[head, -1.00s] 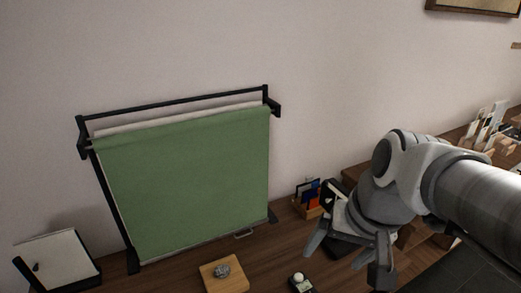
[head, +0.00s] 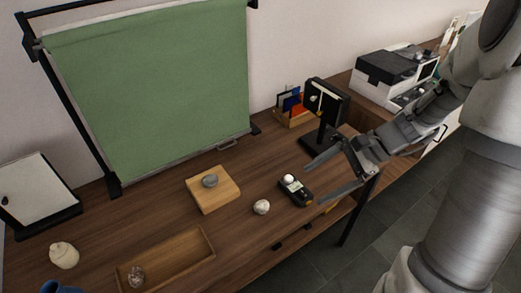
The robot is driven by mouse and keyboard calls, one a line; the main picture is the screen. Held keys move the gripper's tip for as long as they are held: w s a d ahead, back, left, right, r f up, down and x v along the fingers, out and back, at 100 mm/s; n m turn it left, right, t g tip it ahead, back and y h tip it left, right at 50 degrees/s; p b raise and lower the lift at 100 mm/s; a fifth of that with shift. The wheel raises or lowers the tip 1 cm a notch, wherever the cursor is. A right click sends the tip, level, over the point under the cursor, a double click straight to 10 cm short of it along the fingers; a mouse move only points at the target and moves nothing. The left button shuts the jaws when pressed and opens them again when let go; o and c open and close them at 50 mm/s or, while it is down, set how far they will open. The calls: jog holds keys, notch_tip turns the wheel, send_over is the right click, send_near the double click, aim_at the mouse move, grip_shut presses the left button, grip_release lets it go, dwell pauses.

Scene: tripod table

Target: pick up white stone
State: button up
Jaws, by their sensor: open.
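A whitish, rounded stone (head: 262,207) lies on the bare wood of the table (head: 165,208), in front of and left of a small black device (head: 296,191). A small white ball-like piece (head: 289,179) sits on the device's far end. My gripper (head: 318,182) is open and empty, its two fingers spread and pointing left. It is to the right of the whitish stone, apart from it, and appears to be above the table near the device. Its exact height is hard to tell.
A grey stone (head: 210,181) rests on a wooden block (head: 222,199). A brownish stone (head: 137,277) is in a wooden tray (head: 207,238). A black stand (head: 319,141) rises behind my gripper.

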jog(key=w+d+f+m+t+y+b, duration=0.1)
jog(key=w+d+f+m+y+b, duration=0.15)
jog(key=f, duration=0.35)
jog(key=w+d+f+m+t+y+b, duration=0.1)
jog(key=f+m, duration=0.3)
jog(key=f, duration=0.2)
jog(key=b, duration=0.3)
send_near(268, 206)
jog(key=x, duration=0.4)
jog(key=shift+s+a+f, duration=0.1)
jog(key=shift+s+a, duration=0.05)
jog(key=shift+a, duration=0.25)
jog(key=b+x, duration=0.1)
jog(key=x, duration=0.3)
jog(key=shift+d+f, duration=0.1)
jog(key=shift+f, duration=0.1)
jog(key=shift+w+a+f, duration=0.2)
jog(key=shift+w+a, duration=0.1)
jog(key=shift+a, duration=0.25)
grip_shut()
